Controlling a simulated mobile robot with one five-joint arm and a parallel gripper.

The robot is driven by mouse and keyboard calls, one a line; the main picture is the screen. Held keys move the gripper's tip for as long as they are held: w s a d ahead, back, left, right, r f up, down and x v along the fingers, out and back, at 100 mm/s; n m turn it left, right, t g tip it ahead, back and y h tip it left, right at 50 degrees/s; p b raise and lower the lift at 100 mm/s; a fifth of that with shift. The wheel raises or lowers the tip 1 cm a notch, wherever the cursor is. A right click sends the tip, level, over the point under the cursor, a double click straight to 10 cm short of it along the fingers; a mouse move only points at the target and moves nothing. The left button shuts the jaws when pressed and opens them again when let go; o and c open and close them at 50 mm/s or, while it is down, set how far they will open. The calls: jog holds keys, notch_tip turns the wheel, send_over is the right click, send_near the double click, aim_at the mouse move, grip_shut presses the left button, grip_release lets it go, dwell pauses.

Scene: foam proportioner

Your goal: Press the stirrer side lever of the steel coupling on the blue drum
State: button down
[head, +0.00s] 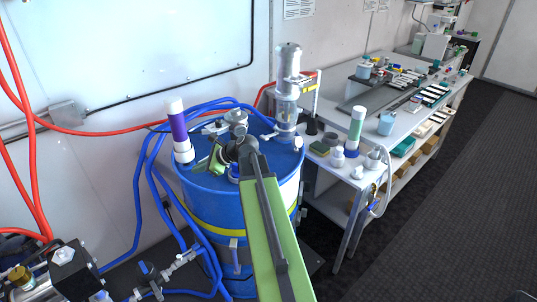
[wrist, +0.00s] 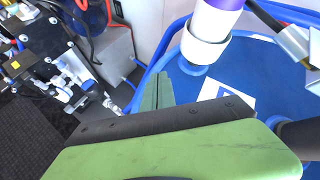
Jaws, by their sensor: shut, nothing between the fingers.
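The blue drum (head: 210,190) stands in the middle of the head view. Its blue lid (wrist: 235,75) fills the right of the wrist view. The steel coupling (head: 237,119) sits on the far part of the lid, partly behind my arm; which lever is the stirrer side one is not clear. The stirrer (head: 288,85), a clear and grey upright unit, stands on the lid's far right. My gripper (head: 216,158) is over the lid's left part, in front of the coupling and apart from it. In the wrist view its green fingers (wrist: 158,90) are together and empty.
A purple and white cylinder (head: 179,132) stands close to my gripper; its white collar (wrist: 203,50) shows in the wrist view. Blue hoses (head: 140,185) run behind and left of the drum. A bench (head: 330,165) with bottles stands at right. Dark floor (head: 440,215) is free.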

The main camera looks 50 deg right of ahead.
aim_at(269, 152)
jog(key=s+d+m+t+h, duration=0.1)
jog(key=s+d+m, duration=0.1)
jog(key=d, duration=0.4)
jog(key=s+d+m+t+h+b, duration=0.1)
jog(key=d+m, duration=0.2)
jog(key=d, duration=0.3)
jog(key=s+d+m+t+b, duration=0.1)
jog(key=s+d+m, duration=0.1)
jog(key=d, duration=0.5)
jog(key=shift+s+d+r+m+t+h, duration=0.1)
jog(key=shift+s+r+m+t+h, duration=0.2)
jog(key=shift+m+h, duration=0.1)
jog(key=s+d+m+h, duration=0.1)
jog(key=s+d, duration=0.2)
jog(key=d, duration=0.1)
jog(key=s+d+m+h+b, duration=0.1)
jog(key=s+d, duration=0.2)
jog(key=d, duration=0.1)
jog(key=s+d+m+t+b, duration=0.1)
jog(key=s+d, duration=0.2)
jog(key=d, duration=0.1)
jog(key=shift+s+d+m+h, duration=0.15)
jog(key=shift+s+m+h, duration=0.15)
jog(key=shift+s+h, duration=0.1)
jog(key=shift+w, duration=0.1)
jog(key=b+x, duration=0.3)
jog(key=x, duration=0.6)
jog(key=shift+f, duration=0.15)
jog(key=shift+w+f, duration=0.1)
jog(key=shift+w, duration=0.45)
